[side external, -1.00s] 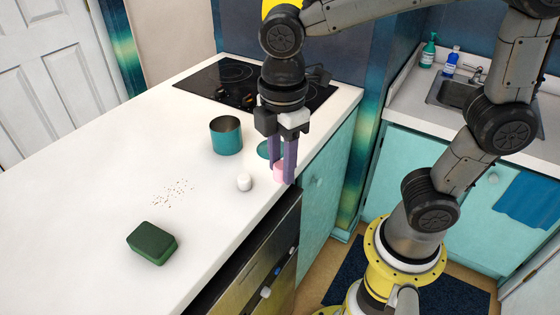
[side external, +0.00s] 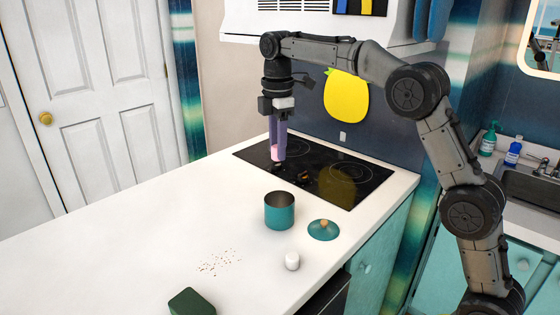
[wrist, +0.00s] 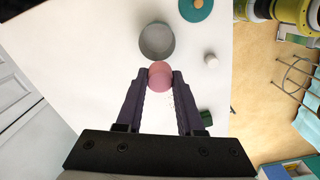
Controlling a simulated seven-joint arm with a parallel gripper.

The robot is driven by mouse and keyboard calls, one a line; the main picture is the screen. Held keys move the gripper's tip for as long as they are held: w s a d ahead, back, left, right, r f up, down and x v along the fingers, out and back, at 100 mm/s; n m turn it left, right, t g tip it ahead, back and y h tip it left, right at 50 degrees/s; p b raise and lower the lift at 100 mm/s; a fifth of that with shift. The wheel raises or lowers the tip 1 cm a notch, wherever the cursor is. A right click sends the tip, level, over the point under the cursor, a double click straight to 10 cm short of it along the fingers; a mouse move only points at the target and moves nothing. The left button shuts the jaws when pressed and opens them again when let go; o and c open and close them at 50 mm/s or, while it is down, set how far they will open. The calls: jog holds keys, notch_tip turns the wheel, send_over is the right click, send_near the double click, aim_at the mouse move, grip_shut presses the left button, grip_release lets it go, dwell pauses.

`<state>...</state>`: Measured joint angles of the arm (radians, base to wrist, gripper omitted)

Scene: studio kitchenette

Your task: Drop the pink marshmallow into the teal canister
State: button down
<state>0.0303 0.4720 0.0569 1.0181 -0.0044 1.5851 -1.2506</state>
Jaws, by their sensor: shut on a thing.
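The pink marshmallow (side external: 275,153) is held between the purple fingers of my gripper (side external: 277,156), raised above the counter. In the wrist view, the marshmallow (wrist: 160,77) sits between the fingertips (wrist: 160,80). The teal canister (side external: 280,213) stands upright and open on the white counter, below the gripper in the side view. The canister's floor is hidden in the side view.
A teal lid with a wooden knob (side external: 323,230) lies right of the canister. A white marshmallow (side external: 292,261), crumbs (side external: 220,262) and a green sponge (side external: 192,302) are nearer the front. A black cooktop (side external: 340,178) is behind. The left counter is clear.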

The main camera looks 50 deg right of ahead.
notch_tip(320, 180, down, 8)
jog(key=d, duration=0.2)
jog(key=shift+w+d+m, duration=0.25)
jog(key=shift+d+m, duration=0.05)
jog(key=shift+d, duration=0.1)
jog(key=shift+r, duration=0.1)
jog(key=shift+c, duration=2.2)
grip_release()
jog(key=shift+r, duration=0.1)
notch_tip(320, 180, up, 14)
jog(key=shift+f, duration=0.2)
jog(key=shift+s, duration=0.1)
